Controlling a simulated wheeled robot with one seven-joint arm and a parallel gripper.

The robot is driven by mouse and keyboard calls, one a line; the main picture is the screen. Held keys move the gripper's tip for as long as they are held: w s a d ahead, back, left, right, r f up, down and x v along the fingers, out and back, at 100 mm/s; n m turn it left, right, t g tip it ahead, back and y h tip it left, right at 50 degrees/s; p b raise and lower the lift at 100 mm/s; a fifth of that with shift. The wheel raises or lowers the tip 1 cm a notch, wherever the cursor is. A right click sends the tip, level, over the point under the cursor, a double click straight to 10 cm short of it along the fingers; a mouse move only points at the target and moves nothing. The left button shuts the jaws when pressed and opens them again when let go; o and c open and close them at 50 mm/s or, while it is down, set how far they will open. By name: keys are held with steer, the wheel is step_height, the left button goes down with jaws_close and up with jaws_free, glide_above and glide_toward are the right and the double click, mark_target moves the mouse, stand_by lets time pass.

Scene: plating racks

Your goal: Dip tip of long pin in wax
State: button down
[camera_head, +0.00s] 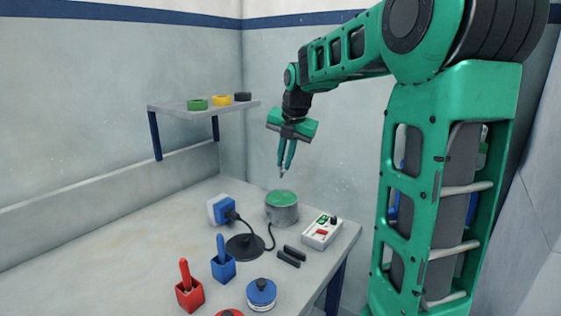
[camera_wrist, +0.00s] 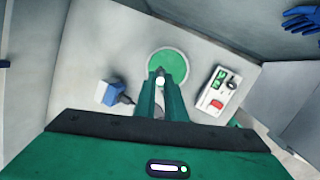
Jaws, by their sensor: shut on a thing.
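A grey pot (camera_head: 283,214) holds green wax (camera_head: 281,197) near the back of the table. The wax also shows as a green disc in the wrist view (camera_wrist: 168,63). My gripper (camera_head: 283,170) points down above the pot, with a clear gap to the wax. Its fingers are shut on a thin pin (camera_wrist: 160,81), whose pale round end shows between the fingertips in the wrist view. In the head view only a small bit of the pin shows below the fingertips, so its full length is hidden.
A white control box (camera_head: 322,232) stands right of the pot; a blue-and-white device (camera_head: 221,209) and black round base (camera_head: 244,247) stand left. Black bars (camera_head: 291,256), a blue holder (camera_head: 223,267), a red holder (camera_head: 190,294) and a blue tin (camera_head: 261,293) lie nearer. A shelf (camera_head: 178,112) carries tape rolls.

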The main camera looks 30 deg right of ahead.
steer(key=shift+f, duration=3)
steer(key=shift+s+f, duration=0.1)
steer(key=shift+f, duration=0.45)
step_height(320, 180, up, 7)
steer(key=shift+r, duration=0.1)
stand_by(0.9)
stand_by(0.7)
